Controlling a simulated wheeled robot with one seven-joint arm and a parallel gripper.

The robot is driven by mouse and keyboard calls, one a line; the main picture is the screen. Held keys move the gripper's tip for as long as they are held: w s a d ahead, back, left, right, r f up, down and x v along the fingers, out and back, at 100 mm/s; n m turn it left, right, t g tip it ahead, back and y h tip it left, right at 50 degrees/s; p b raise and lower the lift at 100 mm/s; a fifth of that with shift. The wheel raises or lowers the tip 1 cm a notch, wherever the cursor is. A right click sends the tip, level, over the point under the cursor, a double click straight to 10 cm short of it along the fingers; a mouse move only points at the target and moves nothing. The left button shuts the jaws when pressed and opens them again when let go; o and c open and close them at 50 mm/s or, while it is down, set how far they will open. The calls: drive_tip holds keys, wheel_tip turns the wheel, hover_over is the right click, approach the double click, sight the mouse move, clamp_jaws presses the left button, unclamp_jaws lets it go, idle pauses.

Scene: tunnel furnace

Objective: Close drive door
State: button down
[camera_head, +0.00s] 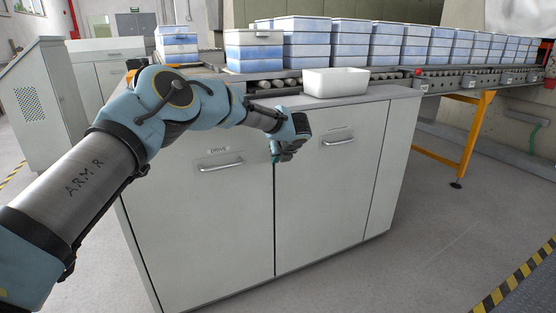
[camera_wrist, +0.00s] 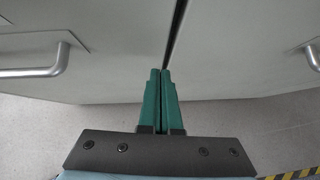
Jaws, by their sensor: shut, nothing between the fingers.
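The drive door (camera_head: 215,220) is the grey left door of the cabinet, with a "DRIVE" label (camera_head: 219,150) above its bar handle (camera_head: 220,166). It looks flush or nearly flush with the neighbouring door (camera_head: 325,205); a narrow dark seam shows between them. In the wrist view the drive door (camera_wrist: 90,85) is at left with its handle (camera_wrist: 45,62). My gripper (camera_head: 277,157) is at the upper part of the seam, right of the drive handle. Its green fingers (camera_wrist: 161,74) are together and empty, pointing at the seam. I cannot tell whether they touch the door.
A white tray (camera_head: 336,82) stands on the cabinet top. Blue and white boxes (camera_head: 305,38) line the roller conveyor (camera_head: 460,78) behind. Another grey cabinet (camera_head: 40,100) stands at left. The floor (camera_head: 430,240) at front right is clear.

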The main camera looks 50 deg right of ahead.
drive_tip(key=s+v, duration=0.1)
drive_tip(key=v, duration=0.9)
drive_tip(key=shift+s+d+b, duration=0.2)
drive_tip(key=shift+s+b, duration=0.1)
